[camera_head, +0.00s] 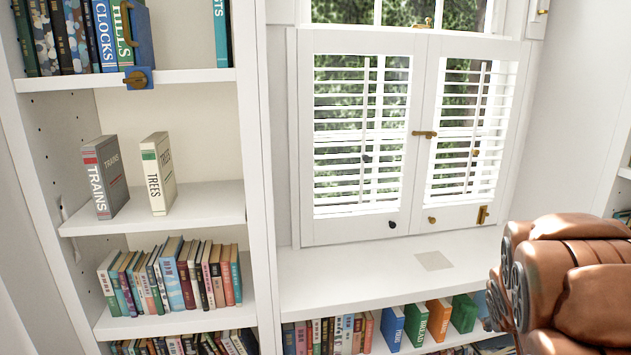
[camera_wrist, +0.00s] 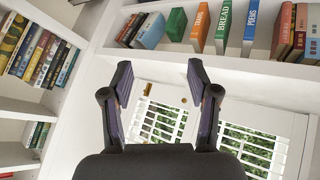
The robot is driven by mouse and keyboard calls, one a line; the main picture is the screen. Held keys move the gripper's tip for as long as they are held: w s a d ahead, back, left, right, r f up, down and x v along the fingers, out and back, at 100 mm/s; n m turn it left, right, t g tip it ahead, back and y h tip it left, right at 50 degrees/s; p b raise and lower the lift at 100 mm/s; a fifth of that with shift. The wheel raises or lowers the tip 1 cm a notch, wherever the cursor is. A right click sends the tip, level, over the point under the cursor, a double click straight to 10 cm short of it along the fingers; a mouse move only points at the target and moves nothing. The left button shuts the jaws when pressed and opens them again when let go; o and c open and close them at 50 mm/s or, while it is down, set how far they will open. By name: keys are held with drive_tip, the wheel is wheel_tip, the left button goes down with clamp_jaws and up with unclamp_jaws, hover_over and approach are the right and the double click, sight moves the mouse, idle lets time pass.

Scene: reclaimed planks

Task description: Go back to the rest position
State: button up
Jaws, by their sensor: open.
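My gripper (camera_wrist: 160,88) shows in the wrist view with its two dark fingers wide apart and nothing between them. Behind the fingers, the wrist view shows white shutters and shelves of books, turned upside down. The fingers do not appear to touch anything. My gripper does not show in the head view.
A white bookcase (camera_head: 258,200) stands at left, holding books such as TRAINS (camera_head: 106,177) and TREES (camera_head: 158,172). White shutters (camera_head: 402,150) cover the window above a mostly bare ledge (camera_head: 330,278).

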drive_tip(key=s+a+r+n+g+y+p, duration=0.1)
drive_tip(key=s+a+r+g+p, duration=0.3)
drive_tip(key=s+a, duration=0.9)
drive_tip(key=s+a+r+n+g+y+p, duration=0.1)
drive_tip(key=s+a+r+g+y+p, duration=0.3)
drive_tip(key=s, duration=1.4)
drive_tip(key=a+r+p, duration=0.4)
drive_tip(key=a+r, duration=0.2)
drive_tip(key=a, duration=0.2)
drive_tip(key=shift+a+r, duration=0.25)
drive_tip(key=shift+a, duration=0.15)
